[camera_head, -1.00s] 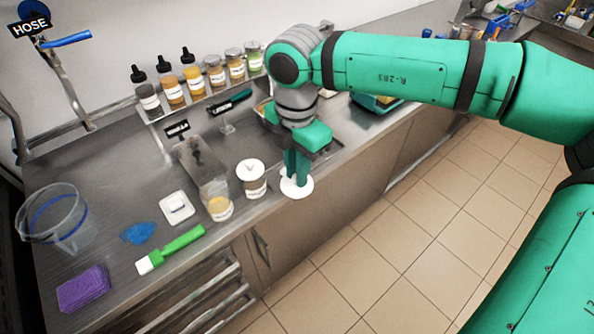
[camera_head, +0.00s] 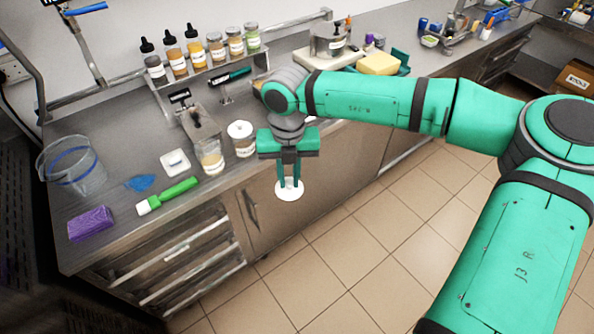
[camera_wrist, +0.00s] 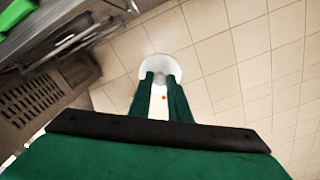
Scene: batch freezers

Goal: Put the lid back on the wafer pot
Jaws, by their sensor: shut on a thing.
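My gripper (camera_head: 289,182) is shut on a round white lid (camera_head: 289,192). The lid hangs below the fingertips, out in front of the counter's front edge, over the floor. In the wrist view the lid (camera_wrist: 160,66) shows beyond my two green fingers (camera_wrist: 160,82), with floor tiles behind it. A short labelled tub (camera_head: 243,147) with a white round top stands upright near the counter's front edge, left of my gripper and apart from it. It may be the wafer pot; its label is too small to read, and I cannot tell whether its top is open.
A clear container (camera_head: 210,158) stands just left of the tub. A white dish (camera_head: 175,163), green-handled brush (camera_head: 170,196), purple sponge (camera_head: 91,224) and clear jug (camera_head: 74,165) lie farther left. A rack of bottles and jars (camera_head: 205,70) stands behind. The floor in front is clear.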

